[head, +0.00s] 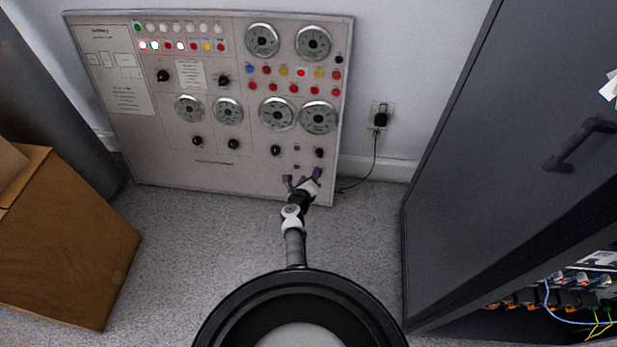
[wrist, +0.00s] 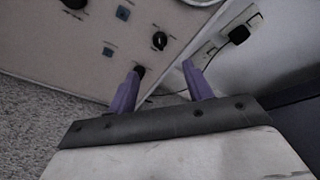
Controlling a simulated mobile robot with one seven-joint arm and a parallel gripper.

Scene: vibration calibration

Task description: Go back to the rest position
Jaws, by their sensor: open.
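My gripper (head: 302,180) is at the lower right corner of the beige control panel (head: 240,173) in the head view. In the wrist view its two purple fingers (wrist: 162,76) stand apart with nothing between them. A dark round knob or socket lies just beyond the left finger's tip; whether the finger touches it I cannot tell. Above the fingers a black knob (wrist: 160,40) and small blue-grey switches (wrist: 123,12) show on the panel. My arm reaches forward from my round base toward the panel.
A wall outlet with a black plug (head: 380,119) and a hanging cable is right of the panel. A dark cabinet (head: 475,130) stands on the right, with wiring in its lower opening. A cardboard box (head: 75,235) is on the left. Grey carpet (head: 190,250) between them is clear.

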